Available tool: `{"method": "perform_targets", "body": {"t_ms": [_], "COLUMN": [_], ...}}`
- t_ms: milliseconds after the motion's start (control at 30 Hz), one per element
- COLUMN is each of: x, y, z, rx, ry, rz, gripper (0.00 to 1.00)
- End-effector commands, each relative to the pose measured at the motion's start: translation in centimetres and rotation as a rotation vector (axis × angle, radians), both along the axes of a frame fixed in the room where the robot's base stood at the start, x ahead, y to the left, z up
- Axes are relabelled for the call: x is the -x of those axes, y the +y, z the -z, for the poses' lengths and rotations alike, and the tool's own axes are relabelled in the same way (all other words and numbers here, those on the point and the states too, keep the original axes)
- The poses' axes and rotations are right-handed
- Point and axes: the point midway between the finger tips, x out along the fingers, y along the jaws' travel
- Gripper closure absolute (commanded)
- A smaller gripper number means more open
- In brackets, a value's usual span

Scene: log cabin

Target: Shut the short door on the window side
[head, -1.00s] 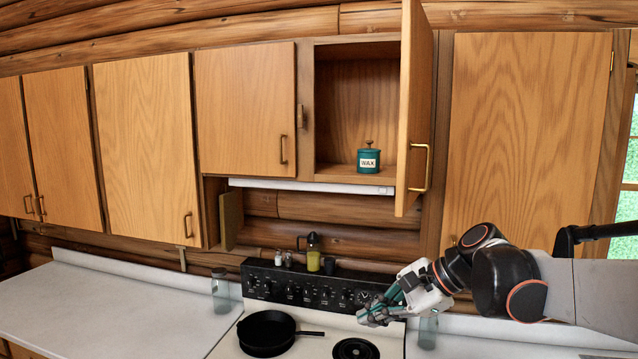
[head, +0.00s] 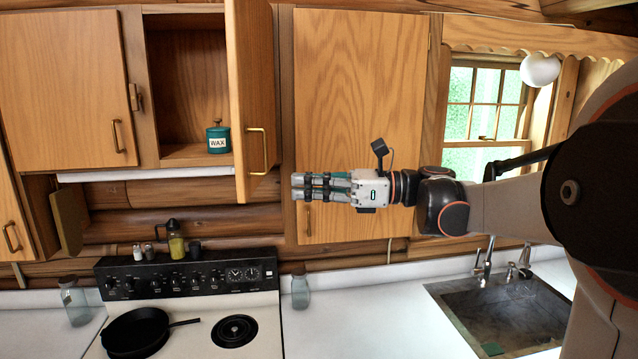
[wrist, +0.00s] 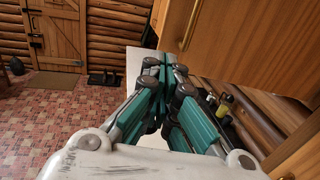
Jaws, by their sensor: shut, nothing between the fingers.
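The short door on the window side (head: 252,95) stands wide open, sticking out from its cupboard with its brass handle (head: 257,150) near the free edge. In the wrist view the door (wrist: 245,45) fills the upper right, its handle (wrist: 189,25) above the fingers. My gripper (head: 296,187) is shut and empty, pointing left. In the head view it is right of the door, near the height of its lower edge, in front of the tall door. It also shows in the wrist view (wrist: 158,68). A gap shows between them in the head view; their depth difference is unclear.
A teal wax tin (head: 217,138) stands inside the open cupboard (head: 188,70). The other short door (head: 68,90) and the tall door (head: 355,100) are shut. Below are the stove with a pan (head: 138,332), glass jars and a sink (head: 500,310).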

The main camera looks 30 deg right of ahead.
Motion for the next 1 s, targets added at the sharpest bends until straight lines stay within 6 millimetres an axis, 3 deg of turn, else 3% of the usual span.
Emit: {"method": "perform_targets", "body": {"t_ms": [200, 400, 1000], "x": [-2.1, -3.5, -4.2], "y": [3.9, 6.3, 7.4], "z": [-0.2, -0.1, 0.0], "rx": [0.001, 0.001, 0.001], "ry": [0.000, 0.000, 0.000], "rz": [-0.004, -0.002, 0.002], "gripper": [1.00, 1.00, 1.00]}}
